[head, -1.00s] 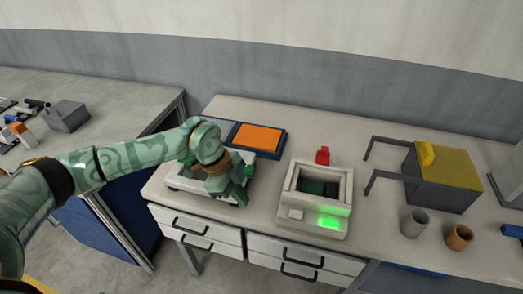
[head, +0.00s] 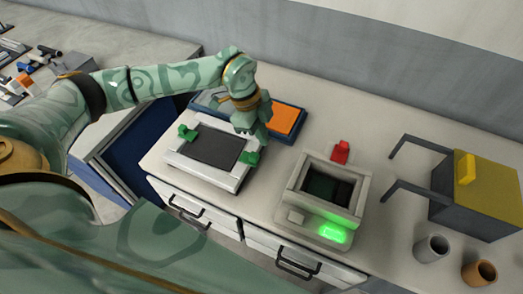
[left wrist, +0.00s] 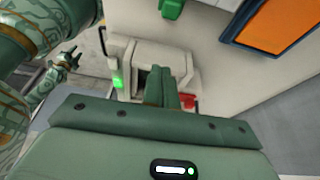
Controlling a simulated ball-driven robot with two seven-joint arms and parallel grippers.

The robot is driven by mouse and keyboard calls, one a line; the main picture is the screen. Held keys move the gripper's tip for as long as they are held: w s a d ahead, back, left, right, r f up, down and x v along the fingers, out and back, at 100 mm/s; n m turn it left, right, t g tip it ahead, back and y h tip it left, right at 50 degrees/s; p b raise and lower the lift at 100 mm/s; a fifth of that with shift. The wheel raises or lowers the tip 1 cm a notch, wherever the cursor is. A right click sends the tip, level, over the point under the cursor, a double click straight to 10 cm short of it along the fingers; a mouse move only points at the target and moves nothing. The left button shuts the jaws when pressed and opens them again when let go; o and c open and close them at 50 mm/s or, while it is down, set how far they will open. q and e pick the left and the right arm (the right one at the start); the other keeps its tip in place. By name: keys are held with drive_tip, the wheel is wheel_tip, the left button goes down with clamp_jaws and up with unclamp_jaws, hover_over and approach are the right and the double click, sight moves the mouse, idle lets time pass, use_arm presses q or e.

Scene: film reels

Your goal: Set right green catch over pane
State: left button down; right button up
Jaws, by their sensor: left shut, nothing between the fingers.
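A white frame (head: 196,176) with a dark pane (head: 214,146) lies on the bench. One green catch (head: 187,132) is at its left side. The right green catch (head: 250,157) is at its right side, by the pane's edge; I cannot tell whether it overlaps the pane. My left gripper (head: 254,132) is shut and empty, above the frame's back right corner and apart from the right catch. Its fingers show in the left wrist view (left wrist: 188,100), with a green catch (left wrist: 171,8) at the top edge. My right gripper (left wrist: 69,60) appears small in that view; its jaws are unclear.
An orange panel in a blue tray (head: 302,128) lies behind the frame. A white box (head: 352,217) with a lit green button (head: 333,234) and a red tab (head: 341,152) stands to the right. Farther right are a grey-and-yellow box (head: 490,195) and two cups (head: 431,248).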

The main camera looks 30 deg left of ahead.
sight(251, 155)
use_arm(q)
wheel_tip(251, 155, down, 9)
drive_tip(key=shift+a+f+b, duration=0.2)
drive_tip(key=shift+a+b, duration=0.1)
drive_tip(key=shift+a, duration=0.1)
use_arm(e)
drive_tip(key=shift+w+a+f, duration=0.2)
drive_tip(key=shift+w+f, duration=0.1)
drive_tip(key=shift+w, duration=0.3)
drive_tip(key=shift+d, duration=0.1)
use_arm(q)
drive_tip(key=shift+a, duration=0.1)
drive_tip(key=a+p, duration=0.1)
drive_tip(key=a, duration=0.2)
drive_tip(key=shift+s+a, duration=0.1)
drive_tip(key=shift+s, duration=0.05)
use_arm(e)
drive_tip(key=shift+d+r, duration=0.15)
drive_tip(key=shift+r, duration=0.3)
use_arm(q)
drive_tip(key=shift+a, duration=0.1)
